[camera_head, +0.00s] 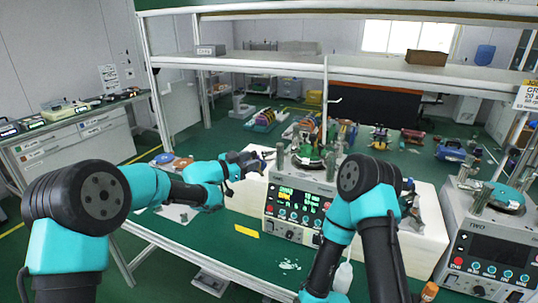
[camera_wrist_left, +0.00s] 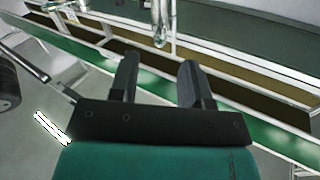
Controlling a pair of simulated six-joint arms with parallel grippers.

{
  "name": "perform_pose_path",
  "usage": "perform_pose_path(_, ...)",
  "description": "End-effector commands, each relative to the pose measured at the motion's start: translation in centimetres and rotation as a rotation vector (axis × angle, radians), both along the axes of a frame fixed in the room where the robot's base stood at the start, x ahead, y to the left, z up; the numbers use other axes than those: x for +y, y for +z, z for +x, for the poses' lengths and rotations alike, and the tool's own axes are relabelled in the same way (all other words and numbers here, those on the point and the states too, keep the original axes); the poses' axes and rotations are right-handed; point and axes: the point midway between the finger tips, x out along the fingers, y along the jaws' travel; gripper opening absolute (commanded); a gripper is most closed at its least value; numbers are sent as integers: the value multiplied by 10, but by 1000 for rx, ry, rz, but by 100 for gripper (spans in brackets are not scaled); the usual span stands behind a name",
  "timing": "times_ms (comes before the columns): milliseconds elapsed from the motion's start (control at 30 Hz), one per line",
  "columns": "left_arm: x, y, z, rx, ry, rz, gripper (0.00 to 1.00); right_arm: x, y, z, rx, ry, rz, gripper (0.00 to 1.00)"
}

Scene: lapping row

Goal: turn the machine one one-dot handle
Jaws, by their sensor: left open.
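A lapping machine (camera_head: 296,207) with a lit control panel stands on the green bench at the centre of the head view. Metal posts (camera_head: 280,160) and a green round plate stand on its top. No one-dot mark can be read on it. My left gripper (camera_head: 266,157) is beside the upper left of this machine. In the left wrist view its two dark fingers (camera_wrist_left: 158,70) are apart with nothing between them. A shiny metal rod (camera_wrist_left: 160,22) is beyond the fingertips, apart from them. My right arm shows in the head view, but its gripper does not.
A second machine (camera_head: 495,240) stands at the right. A yellow tag (camera_head: 246,229) lies left of the panel. A white bottle (camera_head: 343,276) and an orange-capped bottle (camera_head: 429,292) are near the front. A shelf frame (camera_head: 330,68) spans above the bench.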

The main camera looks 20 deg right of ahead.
Motion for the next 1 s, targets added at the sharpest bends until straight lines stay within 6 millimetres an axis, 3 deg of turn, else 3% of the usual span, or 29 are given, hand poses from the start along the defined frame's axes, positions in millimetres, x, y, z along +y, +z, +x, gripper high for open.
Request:
perform_pose_path(300, -52, 0, 19, 0, -1, -1, 43, 0, 0, 0, 0, 0, 0, 43)
perform_pose_path(500, -72, 0, 27, 0, 0, -1, 43, 0, 0, 0, 0, 0, 0, 43)
perform_pose_path(867, -78, 0, 29, 0, 1, 0, 43, 0, 0, 0, 0, 0, 0, 43)
perform_pose_path(1000, -78, 0, 29, 0, 1, 0, 33, 0, 0, 0, 0, 0, 0, 43)
